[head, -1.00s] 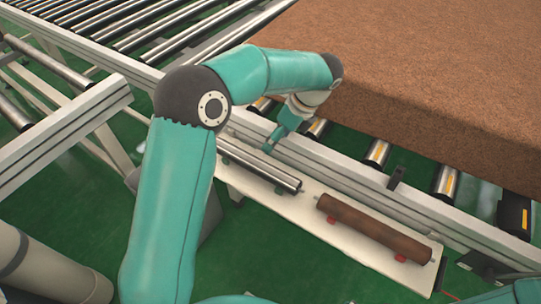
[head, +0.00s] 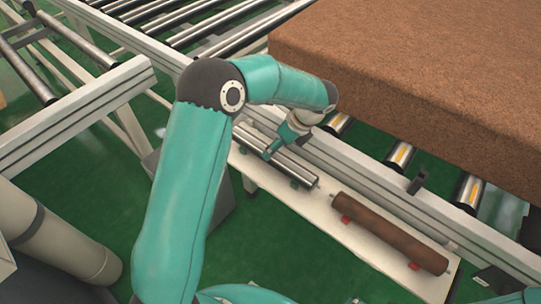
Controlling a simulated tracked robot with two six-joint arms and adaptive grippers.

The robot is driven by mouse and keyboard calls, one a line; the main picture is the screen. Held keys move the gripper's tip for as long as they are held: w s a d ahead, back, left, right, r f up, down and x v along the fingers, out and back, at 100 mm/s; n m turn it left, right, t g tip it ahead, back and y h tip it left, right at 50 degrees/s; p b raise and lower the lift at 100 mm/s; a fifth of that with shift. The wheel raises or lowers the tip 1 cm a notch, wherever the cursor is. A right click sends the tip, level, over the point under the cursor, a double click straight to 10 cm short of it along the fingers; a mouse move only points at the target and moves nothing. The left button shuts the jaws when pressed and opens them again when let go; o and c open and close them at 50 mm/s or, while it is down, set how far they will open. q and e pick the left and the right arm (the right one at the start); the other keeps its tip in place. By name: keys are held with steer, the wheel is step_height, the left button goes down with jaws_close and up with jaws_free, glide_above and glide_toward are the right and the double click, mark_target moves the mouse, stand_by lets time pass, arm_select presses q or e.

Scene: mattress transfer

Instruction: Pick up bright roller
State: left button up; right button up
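The bright roller (head: 303,172) is a shiny metal cylinder lying on a white shelf (head: 322,205) in the head view. My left gripper (head: 270,153) is over the middle of this roller, its fingers pointing down towards it. Whether it touches the roller cannot be told. The fingers are small and seen from the side, so their opening cannot be told. My arm hides part of the roller's far left end. A brown, rusty roller (head: 390,233) lies on red supports on the same shelf, to the right. My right gripper is out of view.
A white conveyor rail (head: 370,177) runs just behind the shelf. A large brown mattress block (head: 420,85) rests on the conveyor rollers beyond. A small dark bracket (head: 417,184) stands on the rail. Green floor (head: 290,240) lies open in front of the shelf.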

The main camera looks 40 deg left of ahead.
arm_select(q)
steer(key=shift+w+d+x, duration=0.15)
steer(key=shift+x, duration=1.05)
steer(key=shift+w+d+x, duration=0.1)
steer(key=shift+x, duration=1.05)
jaws_close()
